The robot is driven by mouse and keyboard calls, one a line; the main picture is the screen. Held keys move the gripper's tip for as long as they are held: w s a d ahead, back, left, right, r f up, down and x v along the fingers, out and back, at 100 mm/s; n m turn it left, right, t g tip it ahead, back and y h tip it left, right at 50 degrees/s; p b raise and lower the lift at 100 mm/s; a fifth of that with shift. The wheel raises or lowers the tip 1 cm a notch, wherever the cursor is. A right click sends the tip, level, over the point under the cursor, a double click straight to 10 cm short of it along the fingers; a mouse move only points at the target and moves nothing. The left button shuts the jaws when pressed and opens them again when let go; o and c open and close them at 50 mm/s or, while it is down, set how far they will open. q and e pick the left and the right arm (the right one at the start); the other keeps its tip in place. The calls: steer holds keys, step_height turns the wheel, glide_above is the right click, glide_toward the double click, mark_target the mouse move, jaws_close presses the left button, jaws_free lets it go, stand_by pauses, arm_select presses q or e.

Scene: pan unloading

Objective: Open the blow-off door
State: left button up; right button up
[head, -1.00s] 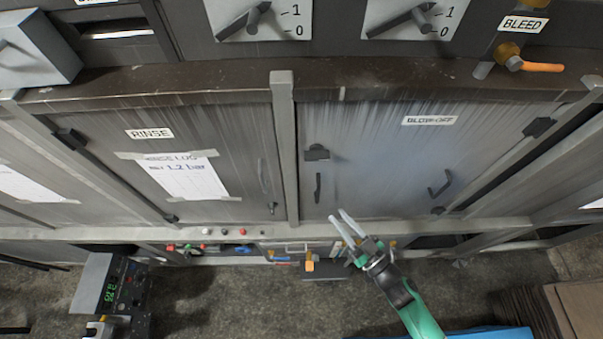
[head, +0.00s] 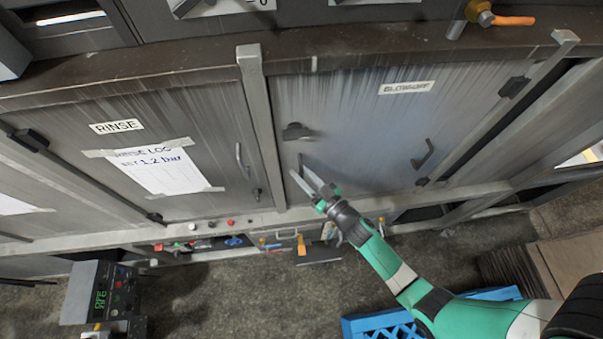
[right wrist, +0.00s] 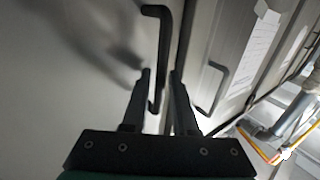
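The blow-off door (head: 365,115) is a shut grey panel with a "BLOW-OFF" label (head: 406,88) at the upper right. A dark upright handle (head: 302,160) sits near its left edge, below a black latch block (head: 296,131). My right gripper (head: 301,180) is at that handle, its two fingers apart. In the right wrist view the black handle (right wrist: 161,45) runs down between the open fingers (right wrist: 160,85); contact cannot be told. A second handle (head: 424,153) is near the door's lower right. My left gripper is not in view.
The rinse door (head: 110,165) with a paper log (head: 165,170) and its own handle (head: 242,160) is to the left, past a grey post (head: 258,120). A blue crate (head: 385,325) and brown stacked boards (head: 530,270) are on the floor. A control box (head: 100,292) stands lower left.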

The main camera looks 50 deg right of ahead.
jaws_close()
stand_by(1.4)
